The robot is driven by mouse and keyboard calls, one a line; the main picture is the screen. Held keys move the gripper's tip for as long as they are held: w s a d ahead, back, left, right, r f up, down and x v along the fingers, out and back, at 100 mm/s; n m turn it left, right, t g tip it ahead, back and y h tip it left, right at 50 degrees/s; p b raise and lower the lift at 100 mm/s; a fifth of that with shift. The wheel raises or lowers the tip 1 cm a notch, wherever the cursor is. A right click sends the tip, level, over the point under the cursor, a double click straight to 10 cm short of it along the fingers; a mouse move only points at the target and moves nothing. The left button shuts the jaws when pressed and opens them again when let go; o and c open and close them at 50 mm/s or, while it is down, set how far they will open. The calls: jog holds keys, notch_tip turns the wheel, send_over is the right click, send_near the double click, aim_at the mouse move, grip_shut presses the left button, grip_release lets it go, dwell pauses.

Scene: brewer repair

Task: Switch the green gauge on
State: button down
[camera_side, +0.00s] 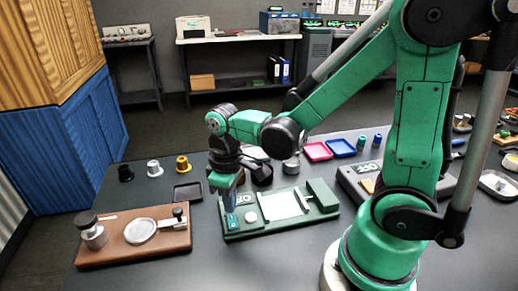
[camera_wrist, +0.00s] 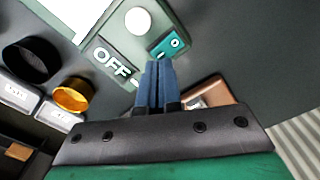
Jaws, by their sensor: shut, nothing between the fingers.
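The green gauge (camera_side: 283,226) lies on the table in the side view, a flat green base with a white plate and a raised block at its right end. My gripper (camera_side: 229,207) points down at the gauge's left end, with its blue fingers shut and empty. In the wrist view the fingertips (camera_wrist: 158,64) are close to a dark plate reading OFF (camera_wrist: 112,62) and a small teal block (camera_wrist: 170,44). A white round disc (camera_wrist: 138,20) is beside them. The fingers partly cover this corner; I cannot tell whether they touch it.
A brown board (camera_side: 112,246) with a round plate and a dark-topped knob lies to the left. A dark tray (camera_side: 187,191) and black, silver and gold pieces (camera_side: 182,166) stand behind. A pink tray (camera_side: 318,151) and a blue tray (camera_side: 341,147) are farther back.

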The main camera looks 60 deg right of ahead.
jog(key=shift+f, duration=1.1)
dwell(0.5)
jog(key=shift+r, duration=3.5)
jog(key=r+m+t, duration=0.1)
jog(key=t, duration=0.1)
jog(key=r+m+t, duration=0.1)
jog(key=t, duration=0.1)
jog(key=r+m+t, duration=0.1)
jog(key=t, duration=0.2)
jog(key=shift+s+d+r, duration=0.1)
jog(key=shift+d+r, duration=0.2)
jog(key=shift+d, duration=0.05)
